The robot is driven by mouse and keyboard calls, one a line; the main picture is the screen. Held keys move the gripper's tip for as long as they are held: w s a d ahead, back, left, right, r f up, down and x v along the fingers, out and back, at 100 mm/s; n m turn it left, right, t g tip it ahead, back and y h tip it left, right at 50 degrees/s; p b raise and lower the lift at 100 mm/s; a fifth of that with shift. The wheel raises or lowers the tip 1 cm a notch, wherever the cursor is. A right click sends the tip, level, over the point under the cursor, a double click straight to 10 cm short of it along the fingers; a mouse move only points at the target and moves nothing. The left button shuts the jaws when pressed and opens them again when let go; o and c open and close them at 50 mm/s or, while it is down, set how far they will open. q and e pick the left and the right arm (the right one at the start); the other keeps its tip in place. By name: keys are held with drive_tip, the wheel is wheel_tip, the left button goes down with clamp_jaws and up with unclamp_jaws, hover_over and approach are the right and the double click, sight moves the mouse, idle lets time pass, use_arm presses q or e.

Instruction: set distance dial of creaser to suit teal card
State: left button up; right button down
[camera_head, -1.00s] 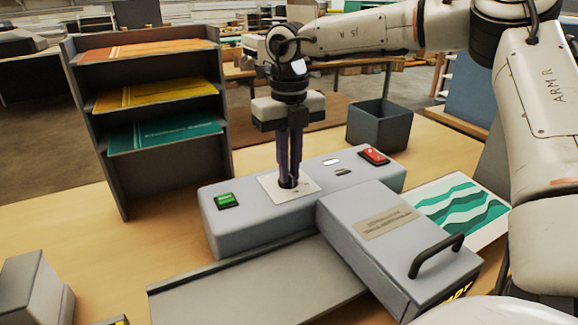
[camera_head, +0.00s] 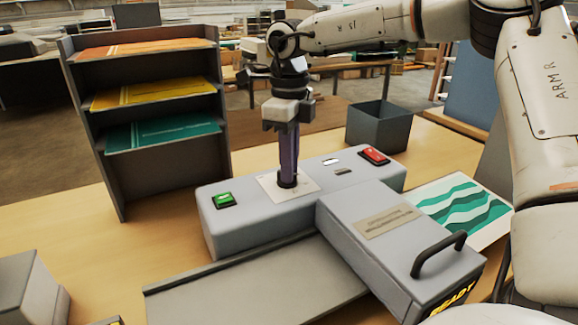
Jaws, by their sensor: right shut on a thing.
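The grey creaser (camera_head: 235,235) stands on the wooden table. A pale dial plate (camera_head: 304,185) lies on its top, and the dark dial (camera_head: 288,181) sits on it. My right gripper (camera_head: 288,172) points straight down and is shut on the dial; its fingers hide most of the dial and its marks. Teal card (camera_head: 165,131) lies on the lowest visible shelf of the dark rack at the left. A teal and white patterned sheet (camera_head: 462,208) lies on the table at the right. My left gripper is not in view.
A green button (camera_head: 224,200) and a red switch (camera_head: 374,156) flank the dial. A hinged cover with a black handle (camera_head: 439,254) and yellow lettering stands in front. The rack (camera_head: 180,175) also holds orange and yellow card. A dark open bin (camera_head: 379,127) stands behind.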

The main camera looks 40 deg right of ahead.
drive_tip(key=shift+d+n, duration=0.1)
drive_tip(key=shift+n, duration=1.6)
drive_tip(key=c, duration=1.8)
unclamp_jaws()
drive_tip(key=shift+r, duration=0.15)
wheel_tip(320, 180, up, 10)
drive_tip(key=shift+r, duration=0.1)
